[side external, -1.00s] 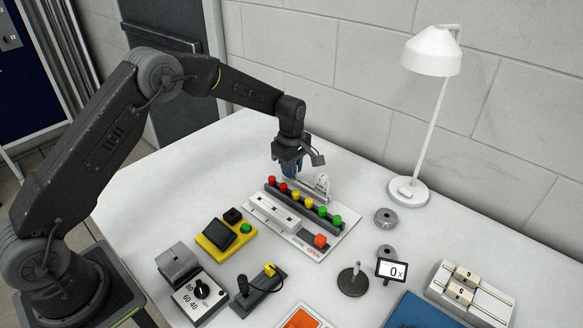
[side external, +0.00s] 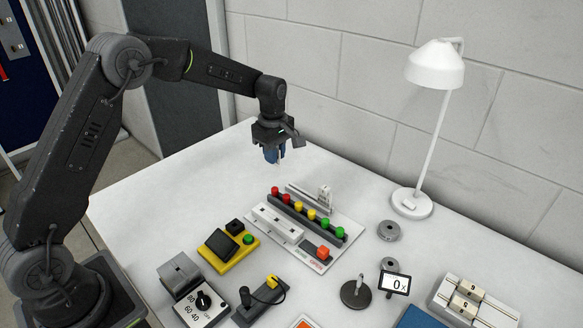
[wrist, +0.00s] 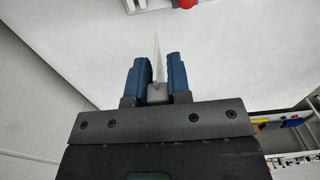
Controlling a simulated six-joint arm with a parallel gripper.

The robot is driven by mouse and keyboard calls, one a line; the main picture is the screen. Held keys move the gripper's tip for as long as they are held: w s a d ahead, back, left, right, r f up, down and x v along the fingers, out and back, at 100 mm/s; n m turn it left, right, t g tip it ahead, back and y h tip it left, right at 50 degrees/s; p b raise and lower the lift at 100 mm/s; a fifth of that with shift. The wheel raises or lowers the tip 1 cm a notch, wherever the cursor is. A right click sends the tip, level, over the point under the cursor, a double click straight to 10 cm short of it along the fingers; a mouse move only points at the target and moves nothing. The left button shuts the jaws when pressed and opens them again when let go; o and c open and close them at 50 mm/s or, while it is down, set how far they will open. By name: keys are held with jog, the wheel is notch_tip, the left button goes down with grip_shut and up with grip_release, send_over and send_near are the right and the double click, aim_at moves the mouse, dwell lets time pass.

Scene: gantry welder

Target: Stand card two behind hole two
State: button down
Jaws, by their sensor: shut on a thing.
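My gripper (side external: 275,157) hangs above the bare table, behind and left of the white board (side external: 345,232). In the wrist view its blue fingers (wrist: 156,78) are shut on a thin pale piece (wrist: 157,52), seen nearly edge-on, that looks like a card; its marking cannot be read. The board carries a row of red, yellow and green knobs (side external: 299,207) on a dark strip.
A yellow switch box (side external: 228,245) and a dial box (side external: 203,303) stand in front of the board. Round metal pieces (side external: 388,231), a small display (side external: 395,283) and a white lamp (side external: 411,202) are to the right. The table behind and left of the board is clear.

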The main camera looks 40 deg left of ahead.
jog(key=s+a+r, duration=0.3)
jog(key=a, duration=0.2)
jog(key=w+d+f, duration=0.2)
jog(key=w+d, duration=0.1)
jog(key=d, duration=0.4)
jog(key=w+d+f, duration=0.1)
jog(key=w+d, duration=0.2)
jog(key=d, duration=0.5)
jog(key=shift+s+a+f, duration=0.1)
jog(key=shift+s+f, duration=0.05)
jog(key=shift+f, duration=1.05)
jog(key=shift+s+f, duration=0.1)
jog(key=shift+f, duration=1.1)
jog(key=shift+f, duration=1.2)
jog(key=c, duration=1)
grip_release()
jog(key=shift+r, duration=0.15)
notch_tip(320, 180, up, 14)
jog(key=shift+f, duration=0.2)
